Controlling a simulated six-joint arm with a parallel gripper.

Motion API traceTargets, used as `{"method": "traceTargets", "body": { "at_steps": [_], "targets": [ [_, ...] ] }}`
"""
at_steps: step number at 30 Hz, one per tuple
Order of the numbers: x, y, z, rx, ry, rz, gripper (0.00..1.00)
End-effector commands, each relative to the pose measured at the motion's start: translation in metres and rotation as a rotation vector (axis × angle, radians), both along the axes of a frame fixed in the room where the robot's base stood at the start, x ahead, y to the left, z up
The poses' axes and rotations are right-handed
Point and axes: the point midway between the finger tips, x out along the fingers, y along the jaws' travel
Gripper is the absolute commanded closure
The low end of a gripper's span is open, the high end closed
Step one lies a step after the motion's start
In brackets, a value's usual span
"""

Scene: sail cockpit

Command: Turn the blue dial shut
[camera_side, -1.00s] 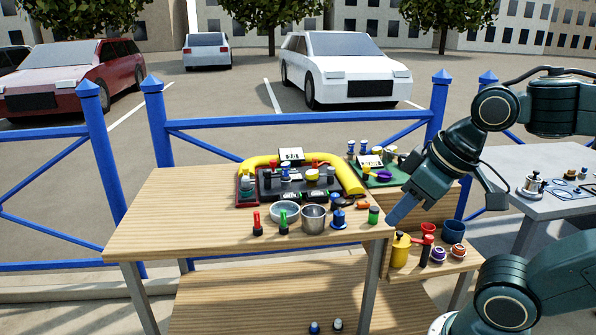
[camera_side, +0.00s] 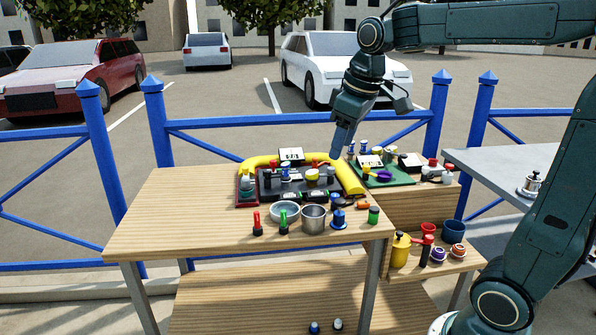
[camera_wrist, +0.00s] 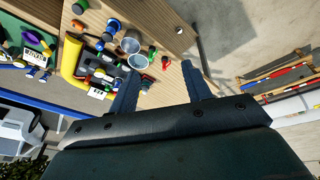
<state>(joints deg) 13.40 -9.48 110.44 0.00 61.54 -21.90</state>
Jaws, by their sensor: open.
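Several blue-topped parts show in the side view, and I cannot tell for certain which is the blue dial. One blue-topped knob (camera_side: 285,168) stands on the dark panel (camera_side: 268,188) inside the yellow pipe (camera_side: 352,178). A blue part (camera_side: 338,217) stands on the table's front right; a blue part also shows in the wrist view (camera_wrist: 112,26). Blue-capped knobs (camera_side: 364,146) stand on the green board (camera_side: 398,180). My gripper (camera_side: 338,153) is open and empty, pointing down above the panel's back right. Its two fingers are spread in the wrist view (camera_wrist: 161,70).
A steel pot (camera_side: 314,219), a shallow bowl (camera_side: 285,207) and red and green capped parts stand along the table's front. The wooden table's left half (camera_side: 170,208) is clear. A blue railing (camera_side: 215,122) runs behind.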

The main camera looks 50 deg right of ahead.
Motion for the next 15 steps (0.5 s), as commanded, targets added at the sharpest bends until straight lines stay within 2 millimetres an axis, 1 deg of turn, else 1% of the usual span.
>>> {"method": "traceTargets", "body": {
  "at_steps": [1,3,8,15],
  "targets": [
    [0.011,-0.009,-0.001,-0.003,0.017,0.004,0.51],
    [0.025,-0.021,-0.002,-0.008,0.034,0.016,0.51],
    [0.054,-0.049,-0.008,-0.016,0.077,0.045,0.51],
    [0.093,-0.097,-0.026,-0.019,0.138,0.088,0.51]
  ]
}}
